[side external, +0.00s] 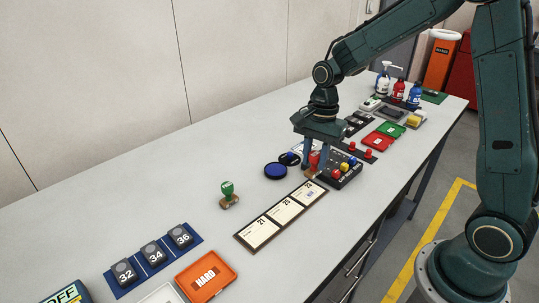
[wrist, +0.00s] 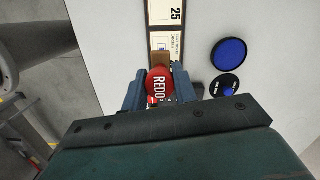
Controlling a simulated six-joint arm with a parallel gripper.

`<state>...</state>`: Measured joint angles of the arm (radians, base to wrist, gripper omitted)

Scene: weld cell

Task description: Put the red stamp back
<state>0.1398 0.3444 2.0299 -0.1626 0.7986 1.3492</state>
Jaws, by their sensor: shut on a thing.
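My gripper (side external: 316,155) is shut on the red stamp (side external: 314,161), with one finger on each side of its handle. In the wrist view the stamp's round red top (wrist: 158,86) reads "REDO", and its wooden base (wrist: 161,58) shows beyond it.
A blue ink pad (side external: 275,171) and its black lid (side external: 288,159) lie left of the gripper. A green-handled stamp (side external: 228,194) stands alone. Numbered blocks (side external: 152,252) and an orange tray (side external: 207,277) are nearer the camera. Coloured trays (side external: 390,130) and bottles (side external: 399,91) are behind.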

